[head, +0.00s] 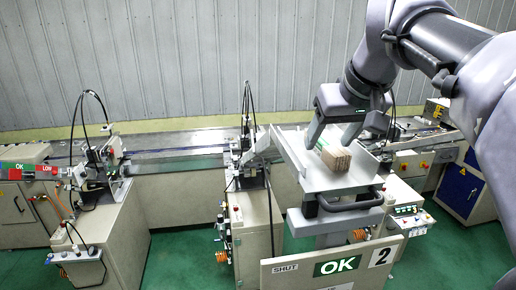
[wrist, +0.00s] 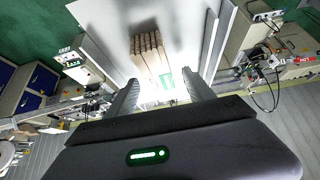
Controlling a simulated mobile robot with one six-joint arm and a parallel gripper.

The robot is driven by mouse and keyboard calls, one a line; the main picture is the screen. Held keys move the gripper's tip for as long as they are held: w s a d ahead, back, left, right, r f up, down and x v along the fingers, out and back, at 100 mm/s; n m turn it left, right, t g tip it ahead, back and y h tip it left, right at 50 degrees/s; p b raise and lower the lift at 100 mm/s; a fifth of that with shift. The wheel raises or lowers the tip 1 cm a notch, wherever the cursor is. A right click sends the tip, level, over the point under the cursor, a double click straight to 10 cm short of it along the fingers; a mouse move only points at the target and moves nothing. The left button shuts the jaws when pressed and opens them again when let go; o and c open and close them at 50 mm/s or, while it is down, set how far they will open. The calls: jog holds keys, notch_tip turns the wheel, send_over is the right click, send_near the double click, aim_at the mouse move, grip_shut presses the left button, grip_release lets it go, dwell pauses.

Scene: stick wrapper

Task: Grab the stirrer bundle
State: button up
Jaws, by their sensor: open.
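The stirrer bundle (head: 336,159) is a small tan block of wooden sticks. It lies on the pale grey metal tray (head: 306,180) of the machine at the right of the head view. In the wrist view the bundle (wrist: 150,55) lies ahead of my gripper, with a green-and-white patch at its near right end. My gripper (head: 332,143) is open, pointing down over the tray just behind the bundle. In the wrist view its two fingers (wrist: 163,90) are spread, with the bundle's near end roughly between them. I cannot tell whether either finger touches it.
Raised side walls (head: 285,152) border the tray. A machine with cables (head: 248,160) stands close on the left. A blue cabinet (head: 460,188) stands at right.

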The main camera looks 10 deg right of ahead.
aim_at(322, 137)
jog(key=w, duration=0.1)
jog(key=w+f, duration=0.1)
jog(key=w, duration=0.1)
jog(key=shift+a, duration=0.1)
jog(key=s, duration=0.2)
jog(key=shift+s+r, duration=0.3)
jog(key=shift+r, duration=0.05)
jog(key=c, duration=0.5)
jog(key=shift+s, duration=0.3)
jog(key=c, duration=0.4)
jog(key=shift+w, duration=0.3)
jog(key=c, duration=0.4)
jog(key=shift+w+f, duration=0.2)
jog(key=shift+w, duration=0.1)
grip_shut()
jog(key=shift+p, duration=0.3)
